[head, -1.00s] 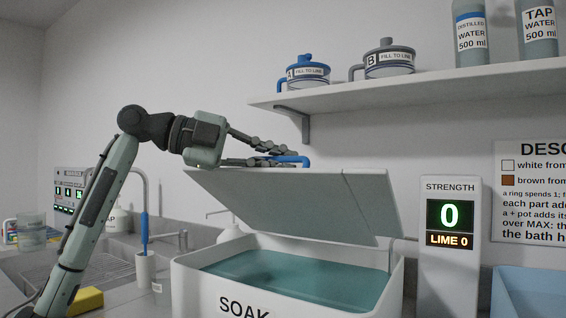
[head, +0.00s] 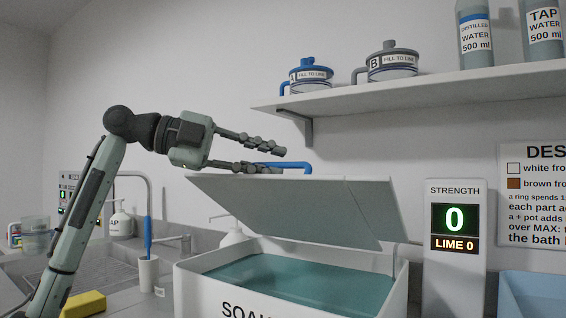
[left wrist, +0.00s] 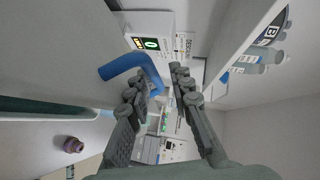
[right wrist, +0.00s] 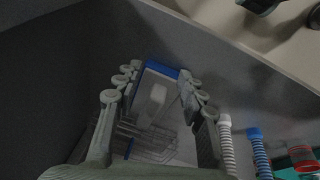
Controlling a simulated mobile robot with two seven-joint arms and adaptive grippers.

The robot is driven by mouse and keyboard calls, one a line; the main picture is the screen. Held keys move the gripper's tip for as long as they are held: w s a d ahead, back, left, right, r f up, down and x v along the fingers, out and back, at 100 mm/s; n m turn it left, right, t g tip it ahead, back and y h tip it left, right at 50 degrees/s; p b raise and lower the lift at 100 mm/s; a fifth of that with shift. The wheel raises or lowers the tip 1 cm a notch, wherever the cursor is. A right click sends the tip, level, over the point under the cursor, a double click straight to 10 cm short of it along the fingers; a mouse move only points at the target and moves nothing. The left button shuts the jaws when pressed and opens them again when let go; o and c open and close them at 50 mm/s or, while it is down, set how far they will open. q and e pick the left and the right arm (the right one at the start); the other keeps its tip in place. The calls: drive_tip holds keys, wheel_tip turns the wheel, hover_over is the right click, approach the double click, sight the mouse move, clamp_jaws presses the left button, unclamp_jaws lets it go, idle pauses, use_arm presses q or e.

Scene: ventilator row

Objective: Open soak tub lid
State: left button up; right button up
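The soak tub (head: 190,295) stands at the lower middle of the head view, with teal liquid (head: 290,280) in it. Its pale lid (head: 290,205) is tilted up, partly open, with a clear gap over the liquid at the front. The blue lid handle (head: 300,166) is on top of the lid; it also shows in the left wrist view (left wrist: 138,70). My left gripper (head: 282,161) is open at the handle, its fingers spread, with the handle close to one finger. My right gripper (right wrist: 155,82) shows only in its wrist view, open and empty.
A wall shelf (head: 420,92) with two pots and two bottles hangs above the lid. The strength display (head: 456,265) stands right of the tub. The sink with a faucet (head: 150,190) and a yellow sponge (head: 84,304) are at left.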

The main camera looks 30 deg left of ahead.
use_arm(q)
drive_tip(key=v, duration=0.9)
drive_tip(key=shift+s+r, duration=0.2)
drive_tip(key=shift+s, duration=0.05)
